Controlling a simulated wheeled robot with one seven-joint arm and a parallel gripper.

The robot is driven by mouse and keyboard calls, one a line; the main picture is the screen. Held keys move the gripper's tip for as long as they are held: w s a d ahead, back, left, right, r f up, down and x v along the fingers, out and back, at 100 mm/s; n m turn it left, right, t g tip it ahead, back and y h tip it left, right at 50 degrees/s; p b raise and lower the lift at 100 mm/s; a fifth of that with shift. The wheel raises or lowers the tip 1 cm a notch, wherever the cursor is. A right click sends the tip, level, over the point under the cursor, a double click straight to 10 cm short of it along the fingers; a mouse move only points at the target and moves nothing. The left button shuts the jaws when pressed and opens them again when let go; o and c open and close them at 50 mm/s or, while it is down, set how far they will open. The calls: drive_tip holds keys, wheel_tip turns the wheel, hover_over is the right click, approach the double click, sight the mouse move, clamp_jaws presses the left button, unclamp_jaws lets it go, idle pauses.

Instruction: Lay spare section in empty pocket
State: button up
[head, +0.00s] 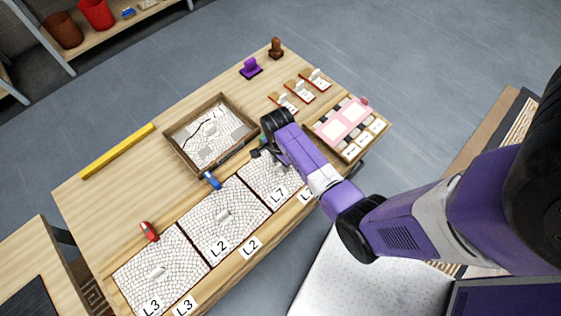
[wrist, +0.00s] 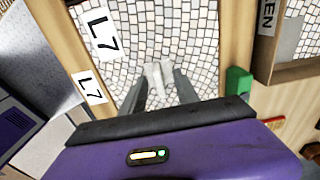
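A square white mosaic section (head: 268,183) marked L7 lies at the right end of a row on the table. It fills most of the wrist view (wrist: 205,40). A pale upright grip (wrist: 158,80) stands on it. My gripper (wrist: 160,88) is low over this section, with one grey finger on each side of the grip. I cannot tell whether the fingers press on it. In the head view my gripper (head: 262,152) partly hides the section's back edge. Sections L2 (head: 222,216) and L3 (head: 156,273) lie to the left. I see no clearly empty pocket.
A wooden box (head: 189,165) holds cracked mosaic pieces behind the row. A pink-and-dark tray (head: 344,121), several small red-based items (head: 299,88), a blue clip (head: 211,180), a red clip (head: 149,231) and a yellow bar (head: 118,152) share the table.

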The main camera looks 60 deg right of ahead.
sight(280, 164)
drive_tip(key=shift+a+r+p, duration=0.15)
drive_tip(key=shift+r+p, duration=0.3)
drive_tip(key=shift+r, duration=3.45)
